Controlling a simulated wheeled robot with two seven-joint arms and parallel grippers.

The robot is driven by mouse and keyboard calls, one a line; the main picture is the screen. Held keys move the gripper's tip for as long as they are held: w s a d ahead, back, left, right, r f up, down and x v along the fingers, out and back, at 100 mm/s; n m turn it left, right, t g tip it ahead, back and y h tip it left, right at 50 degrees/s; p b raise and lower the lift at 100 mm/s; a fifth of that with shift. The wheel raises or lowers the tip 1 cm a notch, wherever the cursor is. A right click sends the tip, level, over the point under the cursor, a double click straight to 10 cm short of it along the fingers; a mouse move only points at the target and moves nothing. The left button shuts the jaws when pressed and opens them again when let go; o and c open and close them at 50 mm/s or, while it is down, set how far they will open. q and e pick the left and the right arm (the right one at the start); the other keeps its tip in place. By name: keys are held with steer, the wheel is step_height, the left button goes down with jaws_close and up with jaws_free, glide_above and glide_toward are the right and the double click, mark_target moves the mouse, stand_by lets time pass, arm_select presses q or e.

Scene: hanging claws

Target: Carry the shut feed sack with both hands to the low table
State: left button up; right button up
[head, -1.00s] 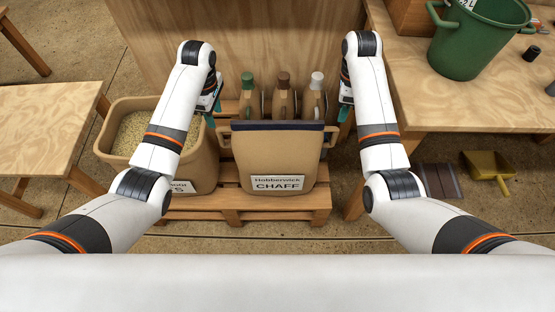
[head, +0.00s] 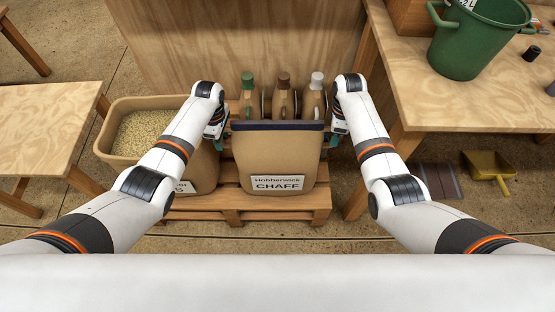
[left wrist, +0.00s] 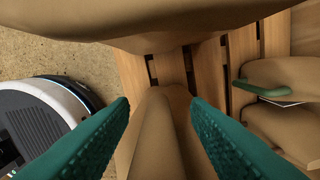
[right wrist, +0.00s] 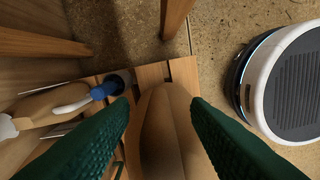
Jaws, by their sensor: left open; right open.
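The feed sack (head: 275,155), tan and labelled CHAFF, stands upright on a wooden pallet (head: 250,207). Its top has a dark blue band and looks shut. My left gripper (head: 217,141) is open at the sack's left side, and my right gripper (head: 334,141) is open at its right side. In the left wrist view a tan edge of the sack (left wrist: 165,125) lies between the open teal fingers. The right wrist view shows a similar tan edge (right wrist: 167,125) between the fingers. A wooden table (head: 45,125), which looks like the lower one, stands at left.
A tan bin of grain (head: 120,165) stands close left of the sack. Several capped bottles (head: 283,100) stand behind it, before a plywood panel (head: 240,40). A workbench (head: 430,100) at right bears a green bucket (head: 475,45). A yellow scoop (head: 487,165) lies on the floor.

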arm_select(q)
jaws_close()
arm_select(e)
jaws_close()
stand_by(1.0)
arm_select(q)
steer(key=shift+w+r, duration=0.25)
steer(key=shift+r, duration=0.1)
arm_select(e)
steer(key=shift+w+r, duration=0.2)
steer(key=shift+r, duration=0.15)
steer(key=shift+w, duration=0.1)
